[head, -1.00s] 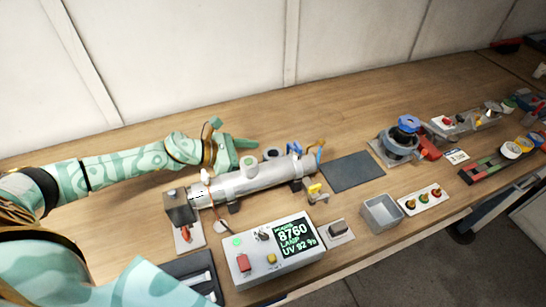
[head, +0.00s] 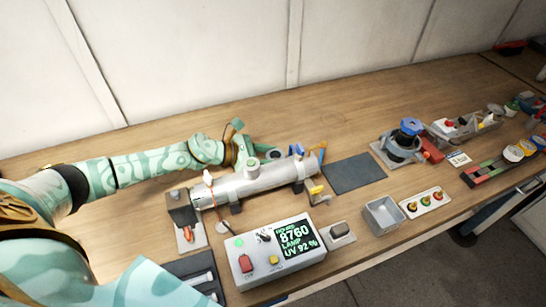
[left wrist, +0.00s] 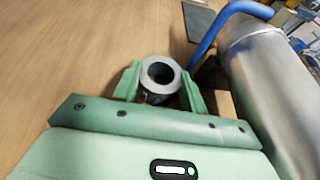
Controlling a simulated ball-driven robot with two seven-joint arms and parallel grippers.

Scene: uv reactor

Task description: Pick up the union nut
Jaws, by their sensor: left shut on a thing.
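The union nut (left wrist: 160,75) is a grey ring with a dark round hole, standing on the wooden bench. In the left wrist view it sits between the two green fingers of my left gripper (left wrist: 159,84), which is shut on it. In the head view the nut (head: 272,154) shows just behind the steel reactor tube, and my left gripper (head: 262,153) reaches it from the left, partly hidden by the tube. My right gripper is not in view.
The steel reactor tube (head: 240,185) lies close in front of the nut, with a blue part (left wrist: 215,28) near the gripper. A control box (head: 250,266) with a lit display stands in front. A dark mat (head: 354,173) lies to the right. The bench behind is clear.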

